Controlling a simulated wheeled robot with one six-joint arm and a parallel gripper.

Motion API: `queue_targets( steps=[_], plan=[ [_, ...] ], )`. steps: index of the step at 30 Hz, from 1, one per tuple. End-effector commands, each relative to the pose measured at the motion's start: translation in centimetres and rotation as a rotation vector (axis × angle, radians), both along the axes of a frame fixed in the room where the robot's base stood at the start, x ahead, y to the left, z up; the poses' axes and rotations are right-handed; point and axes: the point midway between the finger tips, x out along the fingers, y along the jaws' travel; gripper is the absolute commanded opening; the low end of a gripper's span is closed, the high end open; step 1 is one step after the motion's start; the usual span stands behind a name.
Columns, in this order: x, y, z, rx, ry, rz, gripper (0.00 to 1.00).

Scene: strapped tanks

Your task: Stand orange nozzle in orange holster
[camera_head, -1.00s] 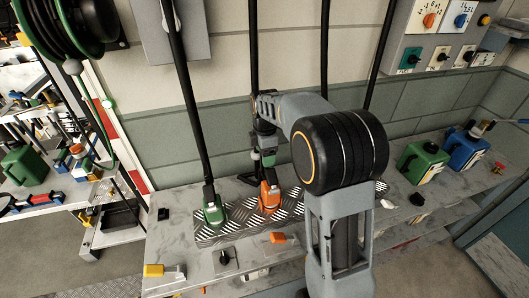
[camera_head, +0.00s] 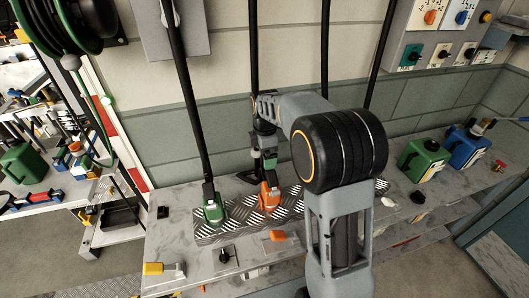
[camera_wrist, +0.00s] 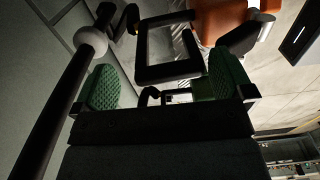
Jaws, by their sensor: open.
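The orange nozzle (camera_head: 269,195) stands roughly upright at the checkered metal plate, below my gripper, with a black hose rising behind my arm. In the wrist view its orange body (camera_wrist: 221,20) is at the top right, and a black frame-like guard (camera_wrist: 168,75) extends from it. My gripper (camera_head: 264,163) is open. Its green pads show either side of the guard in the wrist view (camera_wrist: 166,86); I cannot tell whether they touch it. I cannot make out the orange holster apart from the nozzle, so whether the nozzle is seated is unclear.
A green nozzle (camera_head: 212,208) stands to the left on the checkered plate (camera_head: 236,226). Orange (camera_head: 275,235) and yellow (camera_head: 154,268) handles lie along the front. Green (camera_head: 423,158) and blue (camera_head: 466,149) canisters stand at the right. Black hoses hang along the wall.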

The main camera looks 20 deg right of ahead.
Motion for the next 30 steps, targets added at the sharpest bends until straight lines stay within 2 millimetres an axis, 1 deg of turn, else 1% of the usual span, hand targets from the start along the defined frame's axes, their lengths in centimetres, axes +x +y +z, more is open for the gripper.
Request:
queue_targets(
  steps=[2,5,8,15,21,25,30],
  plan=[
    [-0.1,0.0,-0.1,0.0,0.004,0.0,1.0],
    [0.0,0.0,0.6,0.0,0.002,0.0,1.0],
    [0.0,0.0,2.0,0.0,-0.002,0.0,1.0],
    [0.1,0.0,7.0,0.0,-0.004,0.0,1.0],
    [0.1,0.0,10.7,0.0,-0.002,0.0,1.0],
    [0.1,0.0,12.4,0.0,-0.002,0.0,1.0],
    [0.1,0.0,13.5,0.0,-0.001,0.0,1.0]
  ],
)
